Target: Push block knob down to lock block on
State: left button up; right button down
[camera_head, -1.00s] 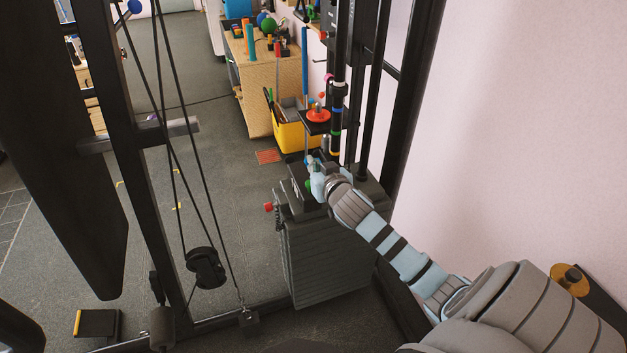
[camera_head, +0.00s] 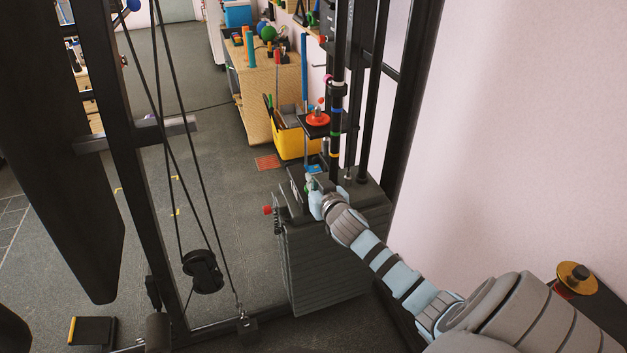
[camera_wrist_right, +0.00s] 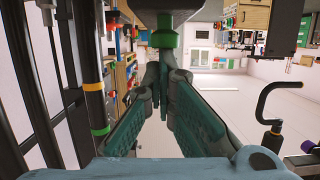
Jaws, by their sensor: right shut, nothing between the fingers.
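The dark grey weight stack (camera_head: 325,265) stands in the middle of the head view, with a dark block (camera_head: 297,192) on its top. In the right wrist view a green knob (camera_wrist_right: 166,36) sits below a dark part, right at the tips of my right gripper (camera_wrist_right: 166,62). The fingers are shut with nothing between them. They look to be touching the knob or very close to it; I cannot tell which. The gripper hides part of the block. My left gripper is not in view.
Dark upright rods (camera_head: 337,120) with coloured rings rise behind the stack. A red knob (camera_head: 267,210) sticks out at the stack's left side. Cables with a pulley (camera_head: 203,271) hang at left. A pink wall (camera_head: 530,130) is at right. Floor between stack and pulley is clear.

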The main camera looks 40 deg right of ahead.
jog(key=shift+s+f, duration=0.15)
jog(key=shift+f, duration=0.25)
jog(key=shift+r+p, duration=0.2)
jog(key=shift+p, duration=0.15)
jog(key=r+p, duration=0.4)
jog(key=shift+w+r+p, duration=0.2)
jog(key=shift+r+p, duration=0.1)
jog(key=shift+p, duration=0.05)
jog(key=p+v, duration=0.1)
jog(key=v, duration=0.9)
jog(key=shift+f, duration=0.1)
